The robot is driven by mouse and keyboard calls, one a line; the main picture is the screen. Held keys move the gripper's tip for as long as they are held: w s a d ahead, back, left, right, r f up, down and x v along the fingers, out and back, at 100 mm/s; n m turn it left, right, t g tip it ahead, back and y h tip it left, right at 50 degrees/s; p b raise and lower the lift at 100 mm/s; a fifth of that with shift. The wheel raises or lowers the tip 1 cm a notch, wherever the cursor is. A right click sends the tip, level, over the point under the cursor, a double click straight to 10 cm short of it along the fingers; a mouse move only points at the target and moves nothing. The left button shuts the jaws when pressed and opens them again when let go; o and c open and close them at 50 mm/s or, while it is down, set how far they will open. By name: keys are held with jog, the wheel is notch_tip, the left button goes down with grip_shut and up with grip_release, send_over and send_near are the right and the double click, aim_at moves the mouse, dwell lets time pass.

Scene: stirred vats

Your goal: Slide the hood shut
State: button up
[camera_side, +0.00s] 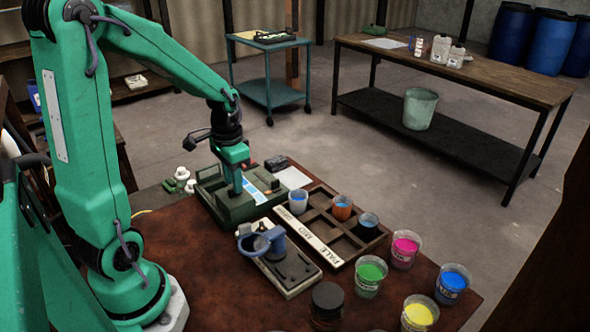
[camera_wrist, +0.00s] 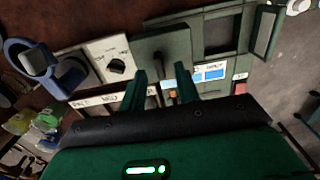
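The dark green instrument (camera_side: 228,204) stands on the brown worktop, with a blue-and-white display on its front. In the wrist view a dark green plate, seemingly the hood (camera_wrist: 172,42), lies on the instrument (camera_wrist: 230,12) with a dark upright handle (camera_wrist: 158,62). To its right in that view is a dark square recess. My gripper (camera_side: 236,186) is low over the instrument. In the wrist view its two fingers (camera_wrist: 162,82) are apart, one on each side of the handle's line. I cannot tell whether they touch it. My gripper partly hides the hood in the side view.
A stirrer-like device with a blue ring (camera_side: 260,244) and a sectioned wooden rack (camera_side: 335,262) holding cups stand close in front. Paint cups, including a green one (camera_side: 370,275), and a black lidded jar (camera_side: 327,304) fill the front right. White and green small items (camera_side: 180,181) lie left.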

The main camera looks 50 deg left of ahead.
jog(key=shift+f, duration=0.85)
grip_shut()
jog(key=a, duration=1.1)
jog(key=shift+a, duration=0.25)
jog(key=shift+r, duration=0.1)
